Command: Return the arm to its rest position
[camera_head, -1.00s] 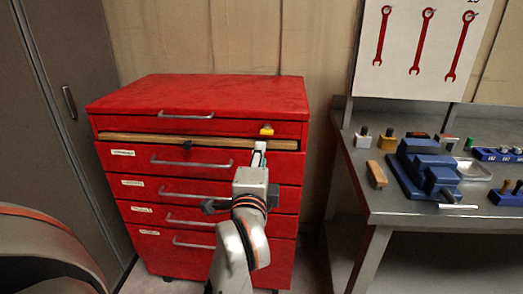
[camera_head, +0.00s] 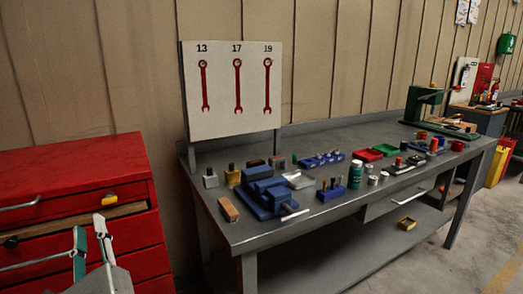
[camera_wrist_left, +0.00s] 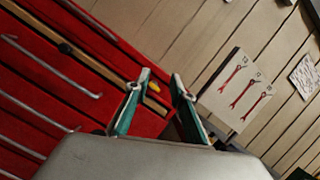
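My left gripper (camera_head: 92,245) is at the lower left of the head view, in front of the red tool cabinet (camera_head: 75,168). Its two fingers stand apart with nothing between them. The left wrist view shows the same open, empty fingers (camera_wrist_left: 160,92), with the cabinet to their left and behind. My right gripper is not in view.
A grey workbench (camera_head: 330,215) stands right of the cabinet, with a blue vise (camera_head: 268,190), a wooden block (camera_head: 228,208), a green bottle (camera_head: 355,174) and several small parts on it. A wrench board (camera_head: 236,90) rises behind. The floor at the right front is clear.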

